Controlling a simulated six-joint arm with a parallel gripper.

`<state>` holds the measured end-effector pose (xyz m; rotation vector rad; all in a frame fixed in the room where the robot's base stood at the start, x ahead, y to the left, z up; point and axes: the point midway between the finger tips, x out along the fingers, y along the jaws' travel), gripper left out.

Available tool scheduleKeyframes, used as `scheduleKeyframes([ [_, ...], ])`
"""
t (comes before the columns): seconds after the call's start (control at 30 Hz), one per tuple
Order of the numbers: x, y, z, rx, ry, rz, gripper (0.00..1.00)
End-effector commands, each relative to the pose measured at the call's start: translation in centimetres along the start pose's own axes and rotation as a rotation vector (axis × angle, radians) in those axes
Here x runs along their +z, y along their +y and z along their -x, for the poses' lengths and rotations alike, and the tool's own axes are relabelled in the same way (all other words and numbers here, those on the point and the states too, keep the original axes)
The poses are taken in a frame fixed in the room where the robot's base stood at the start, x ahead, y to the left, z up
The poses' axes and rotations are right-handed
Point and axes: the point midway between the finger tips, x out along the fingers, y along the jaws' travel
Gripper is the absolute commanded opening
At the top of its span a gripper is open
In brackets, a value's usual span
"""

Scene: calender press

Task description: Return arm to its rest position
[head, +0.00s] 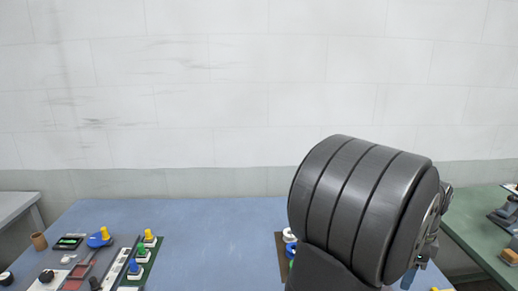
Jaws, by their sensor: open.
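My own large black ribbed arm link fills the right of the head view and hides much of what lies behind it. Grey metal parts at its right edge look like my gripper (417,268), mostly hidden behind the link. Its jaws are open, and I see nothing held in it. It is over the right part of the blue table (215,235).
At the table's left stand a panel with blue, green and yellow knobs (142,258), a blue piece with a yellow knob (100,238) and a brown cup (39,241). A green table (475,225) is at right. The table's middle is clear. A white wall (210,90) stands behind.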

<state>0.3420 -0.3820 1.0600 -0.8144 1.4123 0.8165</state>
Motion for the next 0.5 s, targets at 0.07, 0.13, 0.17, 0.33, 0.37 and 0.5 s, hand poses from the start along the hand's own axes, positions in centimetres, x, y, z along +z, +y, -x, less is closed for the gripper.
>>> scheduleKeyframes([
  [0.07,0.0,0.1,-1.7,0.004,-0.001,0.0,0.58],
  [0.13,0.0,0.0,-3.1,0.004,-0.001,0.0,0.58],
  [0.17,0.0,0.1,-3.7,0.004,-0.001,0.0,0.58],
  [0.33,0.0,0.1,-7.1,0.004,-0.001,0.0,0.58],
  [0.37,0.0,0.1,-7.7,0.004,-0.001,0.0,0.58],
  [0.5,0.0,0.1,-10.5,0.004,-0.001,0.0,0.58],
])
